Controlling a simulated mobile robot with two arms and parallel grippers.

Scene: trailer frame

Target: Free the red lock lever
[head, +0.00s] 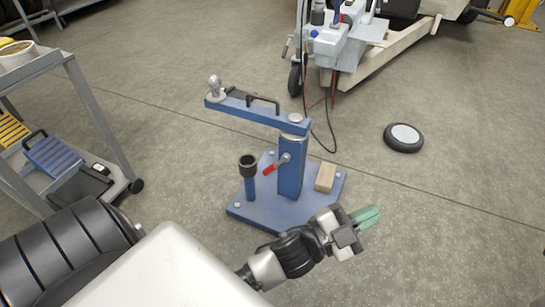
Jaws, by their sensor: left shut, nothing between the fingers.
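The red lock lever (272,168) sits on the front left side of the blue post (290,170), by a metal clamp piece. The post stands on a blue base plate (255,208) and carries a blue arm (255,113) with a ball hitch (215,86) at its far left end. My left gripper (367,215), with green fingertips, is shut and empty. In the picture it is to the right of and below the lever, apart from it, near the plate's front right edge. My right gripper is not in view.
A wooden block (325,177) and a short blue tube with a black cup (248,166) are on the plate. A grey cart (105,130) stands left. A trailer (375,65) with a hanging cable is behind. A loose wheel (403,137) lies right on open floor.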

